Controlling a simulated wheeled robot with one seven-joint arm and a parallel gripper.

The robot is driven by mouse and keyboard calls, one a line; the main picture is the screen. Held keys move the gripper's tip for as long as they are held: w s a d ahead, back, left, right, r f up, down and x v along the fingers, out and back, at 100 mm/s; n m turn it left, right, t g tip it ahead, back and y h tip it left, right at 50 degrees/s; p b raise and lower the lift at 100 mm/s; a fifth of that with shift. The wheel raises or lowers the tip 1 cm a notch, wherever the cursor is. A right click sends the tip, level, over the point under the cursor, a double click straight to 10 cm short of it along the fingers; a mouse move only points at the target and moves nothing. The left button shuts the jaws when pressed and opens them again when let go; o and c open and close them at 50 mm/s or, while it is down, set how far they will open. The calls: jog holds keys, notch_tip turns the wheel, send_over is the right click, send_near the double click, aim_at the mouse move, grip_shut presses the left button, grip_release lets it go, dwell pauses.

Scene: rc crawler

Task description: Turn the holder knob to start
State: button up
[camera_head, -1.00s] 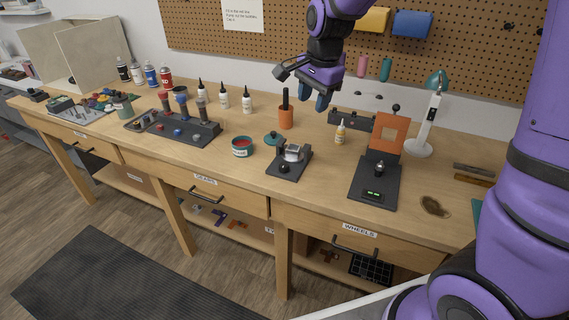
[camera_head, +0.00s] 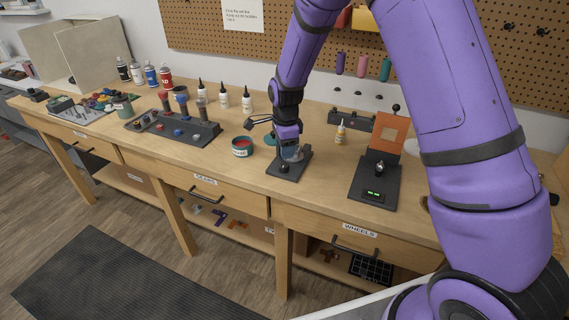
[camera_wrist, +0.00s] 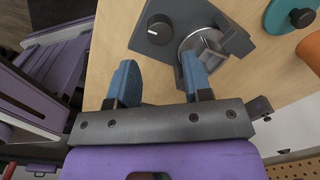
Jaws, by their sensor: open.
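The holder (camera_head: 291,173) is a small dark base on the bench, with its knob (camera_head: 284,168) at the front. In the wrist view the knob (camera_wrist: 160,29) is a round dark dial with a light mark. Beside it is the holder's metal clamp part (camera_wrist: 205,44). My gripper (camera_wrist: 160,72) has two blue fingers, spread apart with nothing between them. The right finger overlaps the clamp part in this view; I cannot tell whether they touch. The knob lies ahead of the gap between the fingers. In the head view my gripper (camera_head: 290,150) is low over the holder's back part.
A red-filled tin (camera_head: 242,147) stands left of the holder. Right of it are a small yellow-tipped bottle (camera_head: 340,132) and a dark device with a green display (camera_head: 374,190).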

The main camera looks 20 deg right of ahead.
aim_at(284, 165)
notch_tip(284, 165, down, 7)
jog(key=shift+w+r, duration=0.15)
jog(key=shift+r, duration=0.05)
jog(key=shift+c, duration=0.3)
jog(key=c, duration=0.6)
